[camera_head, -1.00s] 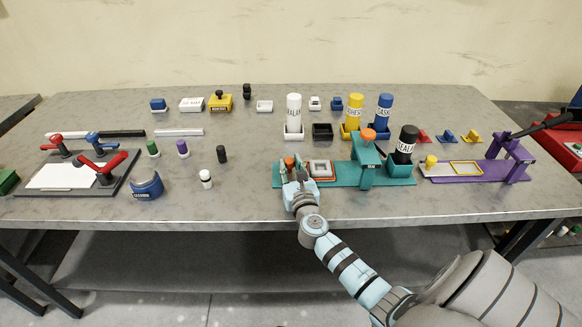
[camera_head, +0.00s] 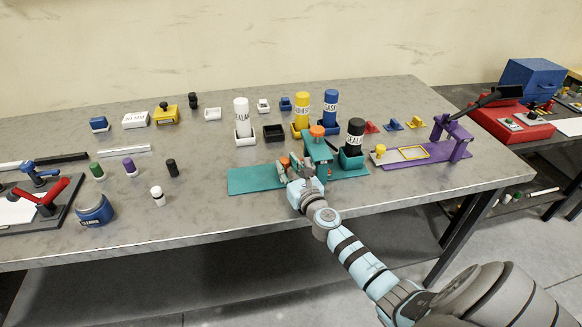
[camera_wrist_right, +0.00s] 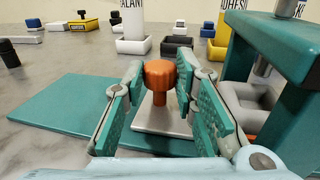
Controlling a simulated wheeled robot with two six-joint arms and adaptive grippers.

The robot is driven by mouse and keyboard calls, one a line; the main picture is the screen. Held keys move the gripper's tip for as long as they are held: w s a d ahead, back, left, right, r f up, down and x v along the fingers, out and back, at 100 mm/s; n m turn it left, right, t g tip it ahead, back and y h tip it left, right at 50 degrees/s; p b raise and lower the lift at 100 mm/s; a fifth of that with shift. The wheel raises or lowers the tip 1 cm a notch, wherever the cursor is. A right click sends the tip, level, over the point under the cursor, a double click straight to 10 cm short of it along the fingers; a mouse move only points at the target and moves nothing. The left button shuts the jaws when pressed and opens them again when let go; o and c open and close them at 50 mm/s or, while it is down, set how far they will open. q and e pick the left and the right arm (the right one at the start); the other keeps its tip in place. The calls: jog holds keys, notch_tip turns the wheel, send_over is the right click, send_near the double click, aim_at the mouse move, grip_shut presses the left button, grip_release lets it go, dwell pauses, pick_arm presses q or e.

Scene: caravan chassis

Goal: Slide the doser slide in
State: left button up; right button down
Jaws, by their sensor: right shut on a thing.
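The teal doser base (camera_head: 253,180) lies near the table's front edge, with its upright teal tower (camera_head: 317,150) towards its right. The doser slide (camera_wrist_right: 150,122) is a grey plate with an orange knob (camera_wrist_right: 161,72); in the head view the knob (camera_head: 285,161) shows left of the tower. In the wrist view the slide's grey ring part (camera_wrist_right: 248,98) sits under the tower (camera_wrist_right: 250,55). My right gripper (camera_wrist_right: 160,85) has its fingers on both sides of the knob; it also shows in the head view (camera_head: 288,168). My left gripper is in neither current view.
A black-capped bottle (camera_head: 354,136) stands in a teal holder right of the tower. A white bottle (camera_head: 242,118) and black tray (camera_head: 273,133) stand behind the base. A purple fixture (camera_head: 420,155) lies to the right. The base's left part is bare.

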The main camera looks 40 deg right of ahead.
jog(key=c, duration=1.3)
grip_release()
jog(key=shift+s+d, duration=0.15)
jog(key=shift+d, duration=0.1)
jog(key=shift+a, duration=0.1)
jog(key=shift+s, duration=0.2)
jog(key=v, duration=1.1)
jog(key=shift+s, duration=0.3)
